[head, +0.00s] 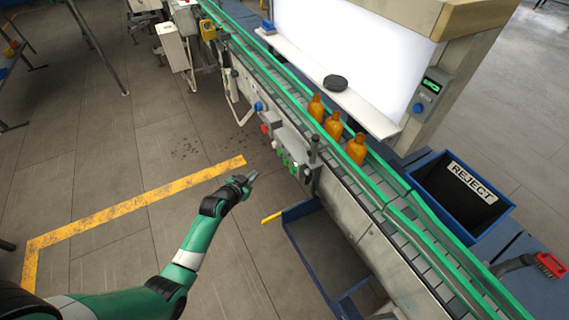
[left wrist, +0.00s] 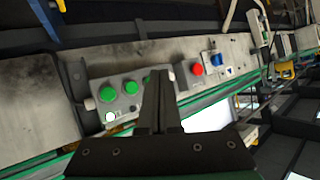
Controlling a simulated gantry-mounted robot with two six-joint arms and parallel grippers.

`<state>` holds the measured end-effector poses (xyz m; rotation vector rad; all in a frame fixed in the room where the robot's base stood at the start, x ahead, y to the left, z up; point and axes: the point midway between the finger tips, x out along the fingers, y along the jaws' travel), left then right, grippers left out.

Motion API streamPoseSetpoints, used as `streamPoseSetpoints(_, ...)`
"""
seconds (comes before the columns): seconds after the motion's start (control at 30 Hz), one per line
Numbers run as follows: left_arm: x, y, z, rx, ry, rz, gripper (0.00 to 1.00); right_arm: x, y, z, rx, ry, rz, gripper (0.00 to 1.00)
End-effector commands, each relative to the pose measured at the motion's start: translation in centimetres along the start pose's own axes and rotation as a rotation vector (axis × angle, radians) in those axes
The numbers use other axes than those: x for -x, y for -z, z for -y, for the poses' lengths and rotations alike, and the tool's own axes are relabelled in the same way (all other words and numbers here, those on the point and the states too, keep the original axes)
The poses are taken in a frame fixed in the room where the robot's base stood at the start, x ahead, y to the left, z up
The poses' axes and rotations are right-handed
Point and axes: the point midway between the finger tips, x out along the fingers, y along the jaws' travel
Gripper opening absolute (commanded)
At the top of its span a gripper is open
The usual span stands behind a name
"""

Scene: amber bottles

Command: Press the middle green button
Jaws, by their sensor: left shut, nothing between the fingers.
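A grey control box (head: 291,158) with green buttons is mounted on the near side of the conveyor. In the left wrist view the box shows a large green button (left wrist: 107,94), a middle green button (left wrist: 130,87) and a third green button (left wrist: 147,80) partly hidden by my fingers. My left gripper (head: 251,178) is shut and empty, to the left of the box and apart from it in the head view. In the left wrist view its closed fingers (left wrist: 159,78) cover the panel just right of the green buttons. My right gripper is not in view.
A red button (left wrist: 197,70) and a blue knob (left wrist: 216,58) sit further along the panel. Amber bottles (head: 333,125) stand on the conveyor (head: 405,225). A blue reject bin (head: 430,185) is beyond it. A yellow floor line (head: 130,205) runs below my arm.

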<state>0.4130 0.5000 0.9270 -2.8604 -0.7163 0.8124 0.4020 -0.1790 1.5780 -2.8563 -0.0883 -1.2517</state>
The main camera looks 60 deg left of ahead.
Motion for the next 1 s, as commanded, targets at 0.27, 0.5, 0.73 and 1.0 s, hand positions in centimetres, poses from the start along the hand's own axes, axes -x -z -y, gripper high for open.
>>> streamPoseSetpoints(0.27, -1.1, 0.6, -0.8, -0.001, -0.003, -0.001, 0.00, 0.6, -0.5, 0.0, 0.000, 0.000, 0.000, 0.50)
streamPoseSetpoints(0.5, -3.7, 2.2, -2.6, -0.003, -0.003, -0.004, 0.00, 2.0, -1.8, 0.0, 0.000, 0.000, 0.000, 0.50)
streamPoseSetpoints(0.73, -5.6, 3.8, -4.0, -0.001, -0.001, -0.003, 0.00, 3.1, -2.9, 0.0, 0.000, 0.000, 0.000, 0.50)
streamPoseSetpoints(1.0, -6.2, 4.5, -4.5, 0.000, 0.000, 0.000, 0.00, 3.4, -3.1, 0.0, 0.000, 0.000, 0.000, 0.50)
